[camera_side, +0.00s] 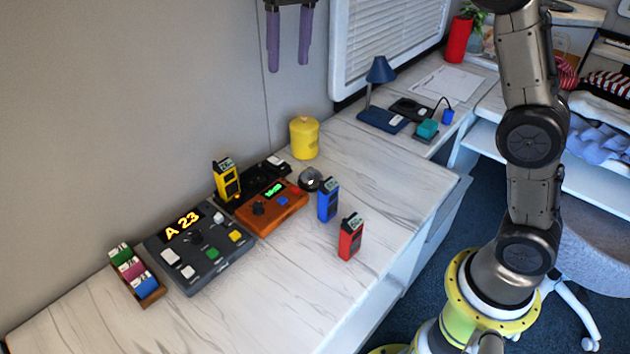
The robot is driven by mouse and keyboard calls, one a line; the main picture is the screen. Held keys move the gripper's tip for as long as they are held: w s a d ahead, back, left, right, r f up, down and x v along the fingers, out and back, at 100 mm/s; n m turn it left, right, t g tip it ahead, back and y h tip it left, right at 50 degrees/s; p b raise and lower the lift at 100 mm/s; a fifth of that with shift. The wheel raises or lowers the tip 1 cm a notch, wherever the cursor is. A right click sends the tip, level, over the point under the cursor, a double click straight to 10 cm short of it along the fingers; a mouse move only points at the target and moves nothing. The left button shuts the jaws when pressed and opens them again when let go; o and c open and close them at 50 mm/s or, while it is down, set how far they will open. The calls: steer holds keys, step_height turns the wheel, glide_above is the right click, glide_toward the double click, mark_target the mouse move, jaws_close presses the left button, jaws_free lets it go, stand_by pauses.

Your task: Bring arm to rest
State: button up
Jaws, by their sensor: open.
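My gripper (288,68) hangs at the top edge of the picture, in front of the wall. Its two purple fingers point down, are apart and hold nothing. The hand above the fingers is mostly cut off by the frame. My arm stands upright at the right, beside the counter. The gripper touches nothing that I can see.
On the marble counter (330,275) stand a red radio (350,238), a blue radio (328,201), a yellow radio (227,180) in a black dock, an orange box (272,207), a grey console (198,250), a card tray (137,276) and a yellow canister (304,138).

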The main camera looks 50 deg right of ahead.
steer(key=s+d+r+t, duration=0.1)
steer(key=s+d+t, duration=0.1)
steer(key=s, duration=0.7)
steer(key=s+d+r+t, duration=0.1)
steer(key=s+d+r, duration=0.1)
steer(key=s, duration=0.7)
steer(key=s+d+f+n+t+h, duration=0.1)
steer(key=s+f+t, duration=0.1)
steer(key=s+f, duration=0.8)
step_height(320, 180, down, 4)
steer(key=shift+r+n, duration=0.1)
steer(key=shift+n, duration=0.2)
steer(key=shift+s, duration=0.1)
